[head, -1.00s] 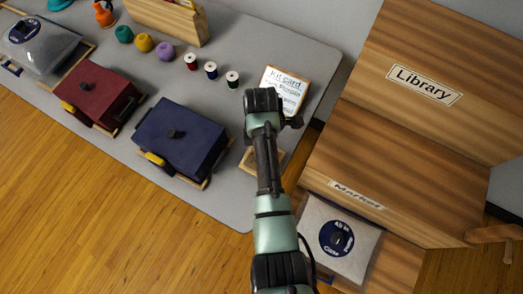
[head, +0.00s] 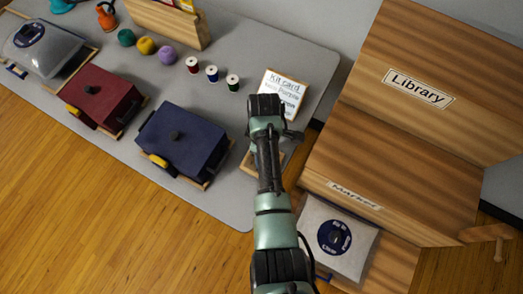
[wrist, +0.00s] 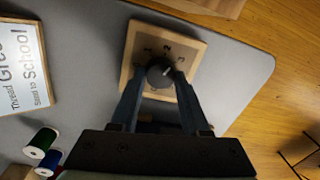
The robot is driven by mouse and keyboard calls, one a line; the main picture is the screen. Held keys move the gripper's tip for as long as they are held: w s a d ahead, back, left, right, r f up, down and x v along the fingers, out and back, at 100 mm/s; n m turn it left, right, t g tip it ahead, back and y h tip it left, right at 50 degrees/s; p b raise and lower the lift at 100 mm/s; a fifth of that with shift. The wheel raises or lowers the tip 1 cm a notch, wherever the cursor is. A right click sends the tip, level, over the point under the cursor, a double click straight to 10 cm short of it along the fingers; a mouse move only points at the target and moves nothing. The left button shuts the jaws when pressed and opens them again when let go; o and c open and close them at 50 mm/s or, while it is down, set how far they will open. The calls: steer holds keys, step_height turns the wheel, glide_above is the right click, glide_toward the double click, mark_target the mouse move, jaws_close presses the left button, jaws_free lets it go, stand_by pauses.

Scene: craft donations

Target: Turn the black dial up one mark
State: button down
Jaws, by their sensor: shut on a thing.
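The black dial (wrist: 159,77) sits on a square wooden plate (wrist: 196,46) in the wrist view. Numbers are marked in an arc above it, a 2 near the middle. A pale pointer on the dial aims up and right, to the right of the 2; its exact mark is hard to read. My gripper (wrist: 161,74) is shut on the dial, one finger on each side. In the head view my gripper (head: 266,108) hides the dial, and a corner of the wooden plate (head: 281,158) shows beside my arm.
A kit card (head: 282,88) stands just behind my gripper. Thread spools (head: 233,83) stand to its left. A blue lidded box (head: 180,140) and a red one (head: 103,96) are on the grey table (head: 235,185). A wooden cabinet (head: 390,150) is close on the right.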

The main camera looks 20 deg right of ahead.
steer(key=shift+m+p, duration=0.75)
steer(key=shift+m, duration=1.35)
steer(key=shift+c, duration=1.9)
jaws_free()
steer(key=shift+r, duration=0.1)
step_height(320, 180, up, 13)
steer(key=shift+w+d+p, duration=0.25)
steer(key=shift+d+p, duration=0.05)
steer(key=shift+d, duration=0.1)
